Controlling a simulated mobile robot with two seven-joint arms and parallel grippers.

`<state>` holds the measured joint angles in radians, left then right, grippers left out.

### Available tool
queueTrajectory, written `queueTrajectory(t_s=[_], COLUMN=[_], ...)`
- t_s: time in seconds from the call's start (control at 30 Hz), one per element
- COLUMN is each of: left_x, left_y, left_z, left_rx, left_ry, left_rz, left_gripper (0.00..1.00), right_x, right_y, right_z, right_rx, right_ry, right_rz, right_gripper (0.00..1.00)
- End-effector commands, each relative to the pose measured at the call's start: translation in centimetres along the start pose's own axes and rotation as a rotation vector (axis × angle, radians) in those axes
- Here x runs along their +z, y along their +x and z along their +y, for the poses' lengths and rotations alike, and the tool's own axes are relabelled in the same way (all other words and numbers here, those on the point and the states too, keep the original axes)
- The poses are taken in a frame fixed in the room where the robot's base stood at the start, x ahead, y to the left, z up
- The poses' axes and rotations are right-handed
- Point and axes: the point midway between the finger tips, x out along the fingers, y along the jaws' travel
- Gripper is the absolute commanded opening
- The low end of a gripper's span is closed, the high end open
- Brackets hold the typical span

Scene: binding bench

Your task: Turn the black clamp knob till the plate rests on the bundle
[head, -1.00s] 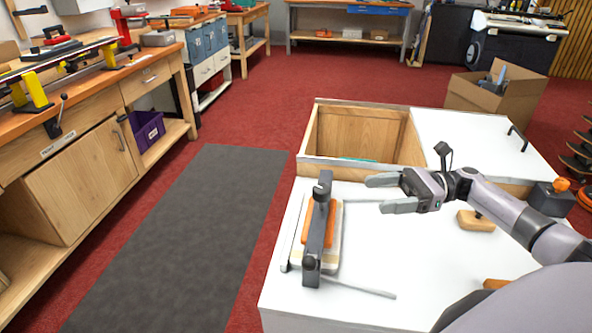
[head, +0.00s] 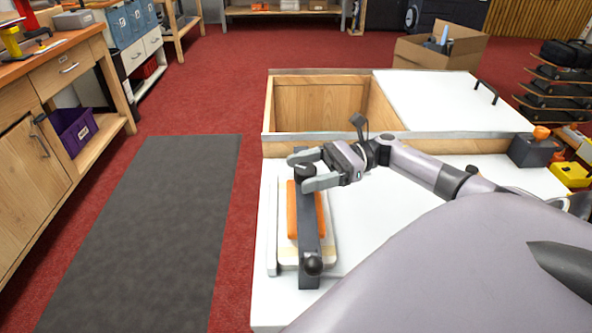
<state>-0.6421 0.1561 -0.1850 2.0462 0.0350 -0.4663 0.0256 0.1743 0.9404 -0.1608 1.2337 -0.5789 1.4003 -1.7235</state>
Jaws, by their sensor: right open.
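The clamp is a dark grey bar (head: 308,225) on the white bench top, running from far to near. A black knob (head: 305,171) is at its far end, and a dark round end (head: 313,265) is at its near end. An orange slab (head: 293,212) lies under the bar, on a pale cream layer (head: 329,254). I cannot tell which part is the plate or whether it touches the bundle. My right gripper (head: 302,171) is open, with its fingers on either side of the far knob; contact is unclear. My left gripper is out of view.
An open wooden compartment (head: 268,104) lies behind the clamp, with a white lid (head: 430,97) to its right. A dark block with an orange top (head: 532,150) stands at the right edge. My arm hides much of the bench's right side. A grey mat (head: 160,230) lies left.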

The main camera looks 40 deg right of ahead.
Motion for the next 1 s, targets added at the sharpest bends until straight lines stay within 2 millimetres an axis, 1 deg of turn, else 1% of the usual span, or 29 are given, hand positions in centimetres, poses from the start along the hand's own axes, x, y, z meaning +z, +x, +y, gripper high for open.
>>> queueTrajectory(t_s=[0.03, 0.1, 0.2, 0.47, 0.5, 0.57, 0.6, 0.63, 0.67, 1.0], left_x=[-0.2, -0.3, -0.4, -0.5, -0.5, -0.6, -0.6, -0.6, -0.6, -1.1], left_y=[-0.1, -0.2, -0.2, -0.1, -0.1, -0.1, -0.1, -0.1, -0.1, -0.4], left_z=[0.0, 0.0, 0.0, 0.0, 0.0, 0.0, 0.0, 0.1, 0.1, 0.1], left_rx=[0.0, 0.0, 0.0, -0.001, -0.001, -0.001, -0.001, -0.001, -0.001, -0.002], left_ry=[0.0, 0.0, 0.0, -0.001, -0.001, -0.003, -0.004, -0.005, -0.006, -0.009], left_rz=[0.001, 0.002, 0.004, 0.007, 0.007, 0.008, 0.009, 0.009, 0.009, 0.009], left_gripper=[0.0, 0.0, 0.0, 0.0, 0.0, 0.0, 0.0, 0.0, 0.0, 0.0], right_x=[0.2, 0.1, 0.1, 0.0, 0.0, 0.0, 0.0, 0.0, 0.0, 0.1], right_y=[0.8, 1.5, 2.1, 2.4, 2.4, 2.4, 2.4, 2.4, 2.4, 2.3], right_z=[0.0, 0.0, 0.0, 0.0, 0.0, 0.0, 0.0, 0.0, 0.0, 0.0], right_rx=[0.003, 0.002, 0.0, 0.0, 0.0, 0.0, 0.0, 0.0, 0.0, -0.035], right_ry=[-0.001, 0.0, -0.001, -0.001, -0.001, -0.001, -0.001, -0.001, -0.001, 0.002], right_rz=[-0.002, -0.001, 0.0, 0.0, 0.0, 0.0, 0.0, 0.0, 0.0, 0.0], right_gripper=[0.76, 0.76, 0.76, 0.76, 0.72, 0.53, 0.4, 0.3, 0.24, 0.24])
